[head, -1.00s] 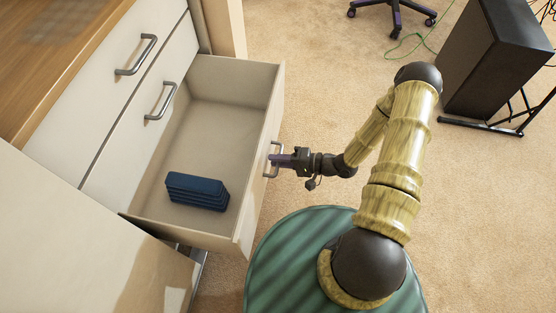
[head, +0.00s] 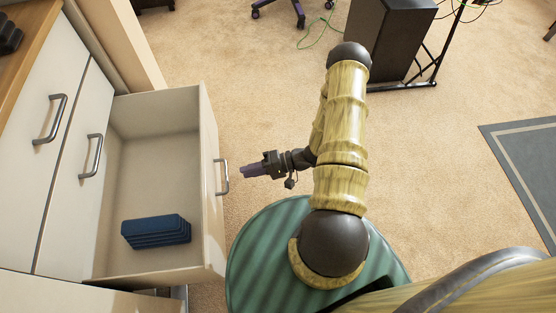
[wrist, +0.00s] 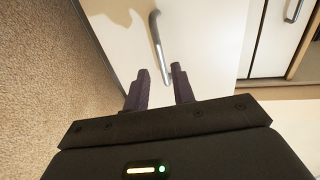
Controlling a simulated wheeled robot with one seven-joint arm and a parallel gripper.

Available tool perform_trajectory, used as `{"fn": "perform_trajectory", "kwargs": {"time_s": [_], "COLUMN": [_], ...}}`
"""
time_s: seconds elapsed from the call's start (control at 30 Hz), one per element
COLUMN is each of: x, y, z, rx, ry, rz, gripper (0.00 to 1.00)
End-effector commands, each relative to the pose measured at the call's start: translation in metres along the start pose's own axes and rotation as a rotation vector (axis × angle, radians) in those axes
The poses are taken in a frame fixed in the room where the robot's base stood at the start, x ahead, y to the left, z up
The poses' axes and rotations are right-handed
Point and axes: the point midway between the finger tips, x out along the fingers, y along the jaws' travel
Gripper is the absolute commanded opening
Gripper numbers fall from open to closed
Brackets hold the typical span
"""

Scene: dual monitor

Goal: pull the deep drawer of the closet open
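The deep drawer (head: 150,190) of the closet stands far out, its inside open to view. Its front panel (head: 209,180) carries a grey bar handle (head: 223,177), which also shows in the wrist view (wrist: 158,45). My gripper (head: 243,171) is to the right of the handle, apart from it, pointing at the drawer front.
A stack of blue items (head: 156,231) lies in the drawer. Two shut drawers with handles (head: 52,119) are above it. A black box-like unit (head: 380,40) stands on the carpet behind my arm. Carpet is clear between it and the closet (head: 225,55).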

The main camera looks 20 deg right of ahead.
Motion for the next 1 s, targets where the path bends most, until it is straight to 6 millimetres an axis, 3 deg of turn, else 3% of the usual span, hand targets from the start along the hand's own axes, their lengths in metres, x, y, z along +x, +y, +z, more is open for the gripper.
{"fn": "perform_trajectory", "kwargs": {"time_s": [0.2, 0.43, 0.6, 1.0], "x": [-0.046, -0.083, -0.092, -0.091], "y": [-0.003, -0.001, 0.0, 0.0], "z": [-0.001, -0.001, -0.001, -0.001], "rx": [-0.001, -0.001, 0.0, -0.001], "ry": [0.003, 0.003, 0.003, -0.001], "rz": [0.002, 0.001, 0.0, 0.0], "gripper": [0.25, 0.25, 0.25, 0.25]}}
